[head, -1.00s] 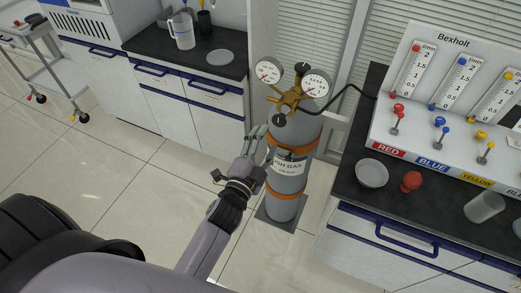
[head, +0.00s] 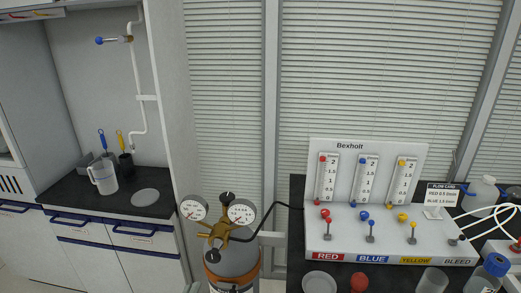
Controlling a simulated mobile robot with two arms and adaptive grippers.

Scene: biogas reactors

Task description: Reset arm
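Neither of my grippers can be made out in the head view now. A small pale sliver at the bottom edge, left of the gas cylinder, is too small to identify. The grey gas cylinder (head: 236,266) stands at the bottom centre with an orange band. Its brass regulator (head: 222,232) carries two round gauges, the left gauge (head: 193,207) and the right gauge (head: 241,212). The lower part of the cylinder is cut off by the frame.
The white Bexholt panel (head: 375,170) with red, blue and yellow flow tubes stands on the right dark counter. A black hose (head: 272,225) runs from the regulator towards it. A left counter (head: 75,191) holds a jug (head: 104,177) and a dish (head: 145,196).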

